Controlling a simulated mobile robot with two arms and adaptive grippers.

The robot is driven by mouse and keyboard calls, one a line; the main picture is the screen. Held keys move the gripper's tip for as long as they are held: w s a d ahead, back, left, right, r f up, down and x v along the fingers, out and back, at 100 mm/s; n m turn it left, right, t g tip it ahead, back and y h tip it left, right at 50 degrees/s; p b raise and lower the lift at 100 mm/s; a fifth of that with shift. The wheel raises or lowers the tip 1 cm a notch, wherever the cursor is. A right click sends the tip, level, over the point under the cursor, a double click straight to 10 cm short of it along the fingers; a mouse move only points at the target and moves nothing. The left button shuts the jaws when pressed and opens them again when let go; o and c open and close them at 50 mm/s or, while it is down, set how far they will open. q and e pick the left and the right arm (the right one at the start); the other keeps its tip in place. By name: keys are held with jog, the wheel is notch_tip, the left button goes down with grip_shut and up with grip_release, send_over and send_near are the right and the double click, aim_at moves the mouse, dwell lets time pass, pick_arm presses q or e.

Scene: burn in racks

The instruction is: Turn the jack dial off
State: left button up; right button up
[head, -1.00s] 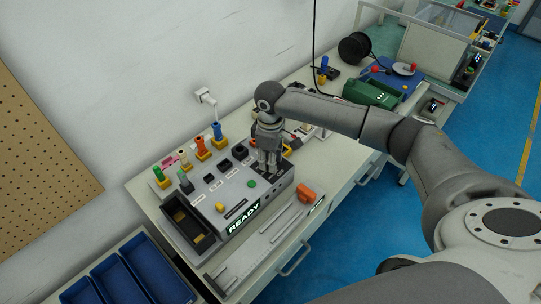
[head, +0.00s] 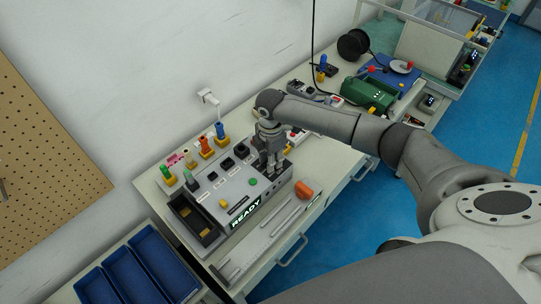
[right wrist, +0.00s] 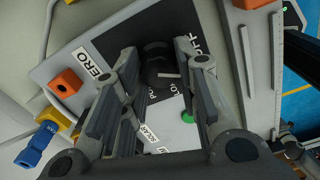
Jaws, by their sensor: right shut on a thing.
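The grey test unit (head: 236,190) with a lit READY display sits on the bench. My right gripper (head: 272,160) points down at the unit's right end. In the right wrist view, the black jack dial (right wrist: 158,68) sits between the fingers of my right gripper (right wrist: 160,85), which is shut on it. A white mark on the dial points towards the right finger. Labels ZERO and a partly hidden OFF flank the dial; the fingers cover parts of the panel. In the head view the gripper hides the dial. My left gripper is not in view.
A green button (head: 253,181) lies near the gripper. Coloured plugs (head: 205,145) stand behind the unit. An orange block (head: 304,190) lies right of it. Blue bins (head: 150,262) stand at lower left, a green device (head: 368,94) farther back.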

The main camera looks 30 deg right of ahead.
jog(key=n, duration=0.5)
jog(key=shift+n+p, duration=0.3)
jog(key=shift+n, duration=0.1)
dwell(0.4)
jog(key=o, duration=1)
jog(key=shift+r, duration=0.1)
notch_tip(320, 180, up, 12)
jog(key=shift+f, duration=0.1)
jog(key=shift+s, duration=0.1)
